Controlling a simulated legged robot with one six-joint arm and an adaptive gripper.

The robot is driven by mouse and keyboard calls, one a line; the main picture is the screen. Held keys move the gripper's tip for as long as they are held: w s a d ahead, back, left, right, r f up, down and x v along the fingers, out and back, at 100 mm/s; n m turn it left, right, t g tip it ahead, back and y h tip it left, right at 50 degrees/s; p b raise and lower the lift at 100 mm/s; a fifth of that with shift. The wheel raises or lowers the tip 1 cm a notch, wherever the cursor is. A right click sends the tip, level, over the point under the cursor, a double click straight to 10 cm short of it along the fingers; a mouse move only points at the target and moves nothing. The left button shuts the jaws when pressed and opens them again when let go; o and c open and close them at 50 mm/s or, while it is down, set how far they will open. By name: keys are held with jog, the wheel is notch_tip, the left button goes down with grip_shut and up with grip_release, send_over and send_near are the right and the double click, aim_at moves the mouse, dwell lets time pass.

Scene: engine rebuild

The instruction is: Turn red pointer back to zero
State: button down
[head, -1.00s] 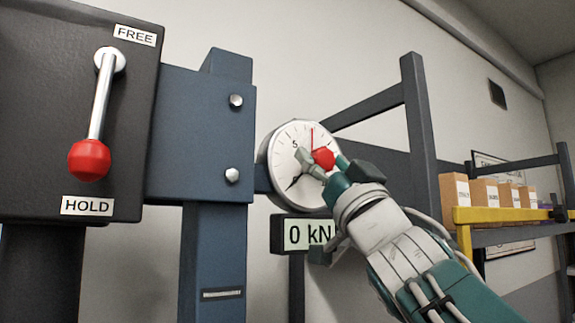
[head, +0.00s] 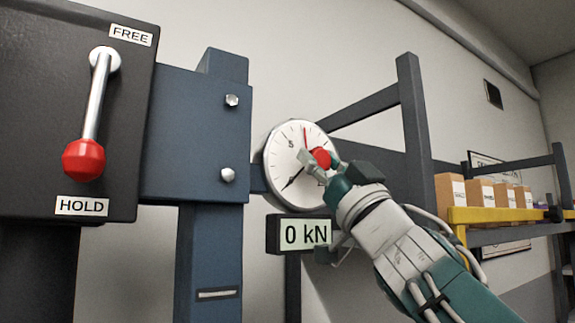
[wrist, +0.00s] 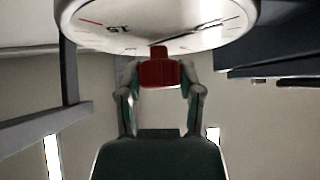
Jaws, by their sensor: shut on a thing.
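The round white gauge dial (head: 280,160) hangs on the blue frame, with a thin red pointer (head: 305,136) near its top, leaning slightly left. A black needle (head: 291,182) points to the lower left. My gripper (head: 318,162) is shut on the red knob (head: 322,157) at the dial's face and partly covers the dial's right side. In the wrist view, the red knob (wrist: 160,74) sits between both fingers, just below the dial face (wrist: 150,40). The zero mark is not readable.
A display (head: 305,235) under the dial reads "0 kN". A lever with a red ball (head: 83,160) hangs down by the HOLD label (head: 82,206), away from FREE. A rack (head: 415,130) and boxes (head: 480,192) stand at right.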

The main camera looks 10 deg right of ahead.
jog(key=n+g+y, duration=0.2)
jog(key=n+y, duration=0.1)
jog(key=n, duration=0.1)
jog(key=n+g+y, duration=0.3)
jog(key=n, duration=0.2)
jog(key=shift+d+g+y, duration=0.1)
jog(key=shift+g+y, duration=0.2)
jog(key=n+g+y, duration=0.1)
jog(key=n+g, duration=0.1)
jog(key=n, duration=0.1)
jog(key=n+g+y, duration=0.1)
jog(key=n+g, duration=0.1)
jog(key=n, duration=0.1)
jog(key=shift+w+n+g, duration=0.1)
jog(key=shift+n+g, duration=0.3)
jog(key=n+g, duration=0.3)
jog(key=n, duration=0.1)
jog(key=shift+f+n+g+h, duration=0.1)
jog(key=shift+n+g+h, duration=0.8)
jog(key=shift+n+g, duration=0.6)
jog(key=shift+n, duration=0.4)
jog(key=shift+c, duration=1.8)
grip_release()
jog(key=shift+o, duration=0.5)
jog(key=shift+m+t, duration=0.3)
jog(key=shift+t, duration=0.1)
